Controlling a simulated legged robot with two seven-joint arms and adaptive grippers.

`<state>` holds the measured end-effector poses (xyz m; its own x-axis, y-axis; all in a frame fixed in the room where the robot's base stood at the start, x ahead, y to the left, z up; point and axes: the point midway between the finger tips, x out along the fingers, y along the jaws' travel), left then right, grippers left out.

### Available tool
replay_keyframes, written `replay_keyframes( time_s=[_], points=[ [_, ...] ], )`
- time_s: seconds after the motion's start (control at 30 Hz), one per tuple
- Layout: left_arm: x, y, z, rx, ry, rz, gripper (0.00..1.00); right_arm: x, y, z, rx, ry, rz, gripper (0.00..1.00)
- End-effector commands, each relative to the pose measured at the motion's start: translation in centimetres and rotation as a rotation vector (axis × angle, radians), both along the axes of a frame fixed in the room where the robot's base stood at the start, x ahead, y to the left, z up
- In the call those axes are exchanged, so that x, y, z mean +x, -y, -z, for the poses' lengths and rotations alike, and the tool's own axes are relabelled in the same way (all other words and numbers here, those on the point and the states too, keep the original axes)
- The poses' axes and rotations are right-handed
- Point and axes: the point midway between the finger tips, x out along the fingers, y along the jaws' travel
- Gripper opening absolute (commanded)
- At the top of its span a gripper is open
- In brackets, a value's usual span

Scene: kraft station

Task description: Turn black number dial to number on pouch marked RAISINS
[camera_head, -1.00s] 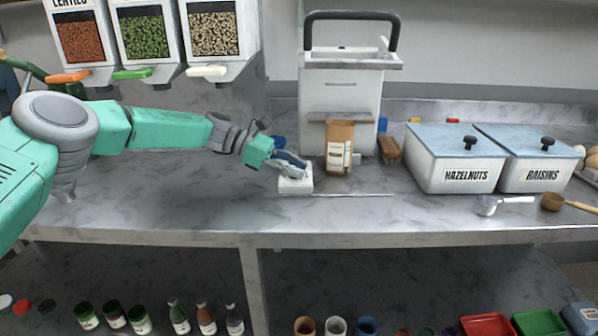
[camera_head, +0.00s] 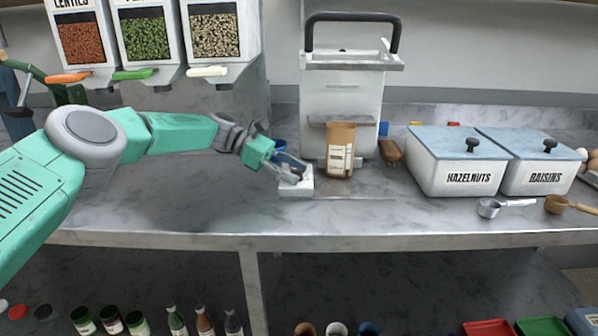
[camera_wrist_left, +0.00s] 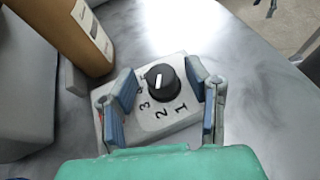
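A white block (camera_head: 296,193) with a black dial (camera_wrist_left: 162,82) stands on the counter. The wrist view shows 1, 2 and 3 beside the dial; a further mark beyond 3 is partly hidden. The dial's white pointer line faces the far side, away from 1 and 2. My left gripper (camera_wrist_left: 165,100) is open, with one finger on each side of the dial; a gap shows on both sides. A brown pouch (camera_head: 340,148) with a pale label stands just behind the block, and also shows in the wrist view (camera_wrist_left: 65,30). Its writing is too small to read. My right gripper is not seen.
A white machine with a black handle (camera_head: 350,18) stands behind the pouch. A brush (camera_head: 391,151) lies to its right. White bins marked HAZELNUTS (camera_head: 455,172) and RAISINS (camera_head: 540,176) stand further right, with scoops in front. The counter left of the block is clear.

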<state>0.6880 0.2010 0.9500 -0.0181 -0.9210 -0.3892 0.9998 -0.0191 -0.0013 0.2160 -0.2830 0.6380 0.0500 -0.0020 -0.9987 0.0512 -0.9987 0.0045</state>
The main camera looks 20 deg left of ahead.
Motion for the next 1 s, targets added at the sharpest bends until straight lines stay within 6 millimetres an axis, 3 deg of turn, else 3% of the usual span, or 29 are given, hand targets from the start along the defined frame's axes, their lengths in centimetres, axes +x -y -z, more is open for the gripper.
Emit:
replay_keyframes(
  time_s=[0.47, 0.8, 1.0],
  points=[
    [-0.1, 0.5, -0.3, 0.000, 0.001, 0.005, 0.46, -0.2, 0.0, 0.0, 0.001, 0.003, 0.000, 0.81],
    [0.2, -4.6, -2.0, -0.001, 0.001, 0.002, 0.46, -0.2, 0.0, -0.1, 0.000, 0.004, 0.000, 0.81],
    [0.3, -6.5, -2.7, -0.002, 0.001, 0.002, 0.46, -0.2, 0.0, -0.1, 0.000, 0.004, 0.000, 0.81]
  ],
)
